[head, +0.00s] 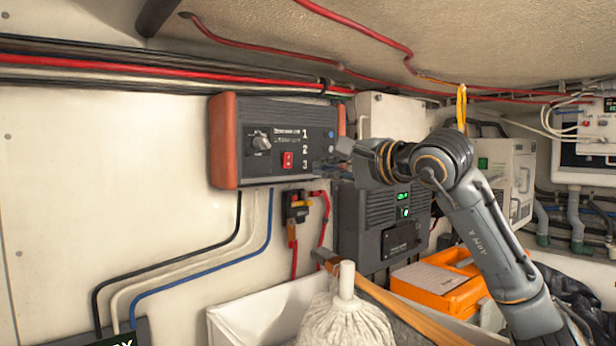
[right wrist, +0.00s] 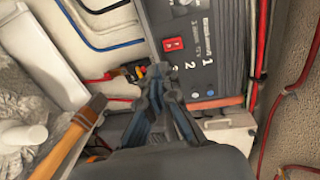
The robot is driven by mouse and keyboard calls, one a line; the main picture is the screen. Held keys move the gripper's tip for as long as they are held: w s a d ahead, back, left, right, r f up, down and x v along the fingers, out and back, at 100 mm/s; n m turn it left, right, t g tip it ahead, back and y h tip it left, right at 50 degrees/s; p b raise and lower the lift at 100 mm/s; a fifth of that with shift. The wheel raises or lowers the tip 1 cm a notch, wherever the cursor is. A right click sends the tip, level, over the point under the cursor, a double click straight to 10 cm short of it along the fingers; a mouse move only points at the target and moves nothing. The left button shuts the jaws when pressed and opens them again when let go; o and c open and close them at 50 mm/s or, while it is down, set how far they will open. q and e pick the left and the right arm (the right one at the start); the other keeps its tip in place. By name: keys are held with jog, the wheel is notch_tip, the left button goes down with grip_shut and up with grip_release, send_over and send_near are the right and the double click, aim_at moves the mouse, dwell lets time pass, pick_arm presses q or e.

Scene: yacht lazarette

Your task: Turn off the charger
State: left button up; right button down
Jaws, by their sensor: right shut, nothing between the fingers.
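A dark wall-mounted box with orange ends (head: 265,113) carries a knob (head: 260,141), a red rocker switch (head: 288,160) and the numbers 1, 2 and 3. Its label is too small to read, so I cannot tell if it is the charger. My right gripper (head: 328,166) is shut and empty at the box's lower right front, right of the red switch. In the right wrist view, the shut fingers (right wrist: 163,85) point towards the box face, with the red switch (right wrist: 174,44) beyond the tips. Whether they touch the box is unclear. My left gripper is not in view.
A dark grey unit with green lights (head: 365,228) hangs below and right. A mop head (head: 345,322), a white bin (head: 262,308), a wooden handle (head: 385,297) and an orange case (head: 450,292) lie below. Red cables (head: 290,80) run above the box.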

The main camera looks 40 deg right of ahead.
jog(key=s, duration=0.1)
jog(key=s+f+b, duration=0.1)
jog(key=s+d, duration=0.1)
jog(key=s, duration=0.1)
jog(key=shift+d+f+b, duration=0.1)
jog(key=shift+f+b, duration=0.15)
jog(key=shift+b, duration=0.05)
jog(key=shift+s, duration=0.1)
